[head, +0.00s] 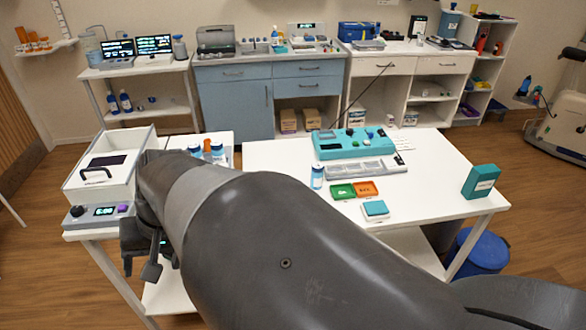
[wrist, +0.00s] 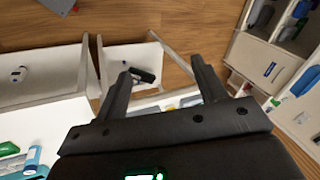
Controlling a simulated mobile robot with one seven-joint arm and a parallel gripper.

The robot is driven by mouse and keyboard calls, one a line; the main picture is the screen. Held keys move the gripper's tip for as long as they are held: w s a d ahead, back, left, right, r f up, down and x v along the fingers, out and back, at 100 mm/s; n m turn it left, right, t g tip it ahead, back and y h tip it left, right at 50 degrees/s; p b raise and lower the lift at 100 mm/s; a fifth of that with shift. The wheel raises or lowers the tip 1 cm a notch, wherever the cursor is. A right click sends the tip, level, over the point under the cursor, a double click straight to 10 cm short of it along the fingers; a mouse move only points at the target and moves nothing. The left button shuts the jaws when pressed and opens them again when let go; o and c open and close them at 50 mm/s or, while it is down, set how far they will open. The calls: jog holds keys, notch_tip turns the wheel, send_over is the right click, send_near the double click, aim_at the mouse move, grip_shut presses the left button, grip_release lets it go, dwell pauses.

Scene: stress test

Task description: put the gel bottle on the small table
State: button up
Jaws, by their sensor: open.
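Which bottle is the gel bottle is not clear. A white bottle with a blue band and cap (head: 317,177) stands upright on the white table (head: 440,205) in the middle. Similar bottles (head: 217,150) stand on the left table (head: 80,235), partly behind my arm. Which table the task calls small is not certain. My gripper (head: 140,266) hangs beside the left table's front edge, partly hidden by my arm in the head view. In the wrist view my gripper (wrist: 162,78) is open, with nothing between its fingers. A bottle (wrist: 33,160) lies in view at lower left, away from the fingers.
The middle table holds a teal device (head: 352,143), green and orange trays (head: 343,191), and a teal box (head: 481,182). A blue bin (head: 480,253) stands on the floor at right. The middle table's front right is clear.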

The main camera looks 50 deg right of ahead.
jog(key=w+d+f+m+t+y, duration=0.3)
jog(key=w+d+f+m+y, duration=0.2)
jog(key=w+d+m, duration=0.5)
jog(key=w+d+f+m+t+h, duration=0.1)
jog(key=w+d+f+m+t, duration=0.2)
jog(key=d, duration=0.4)
jog(key=d+m+t, duration=0.4)
jog(key=d+m, duration=0.1)
jog(key=d, duration=0.2)
jog(key=m+t+h, duration=0.2)
jog(key=m+h, duration=1.5)
jog(key=m, duration=0.3)
send_near(318, 178)
jog(key=x, duration=0.3)
jog(key=shift+w+a+r, duration=0.1)
jog(key=shift+w+a, duration=0.1)
jog(key=shift+w, duration=0.25)
jog(key=shift+d+g+h, duration=0.3)
jog(key=x, duration=0.5)
jog(key=shift+w, duration=0.1)
jog(key=x, duration=0.5)
jog(key=shift+d, duration=0.35)
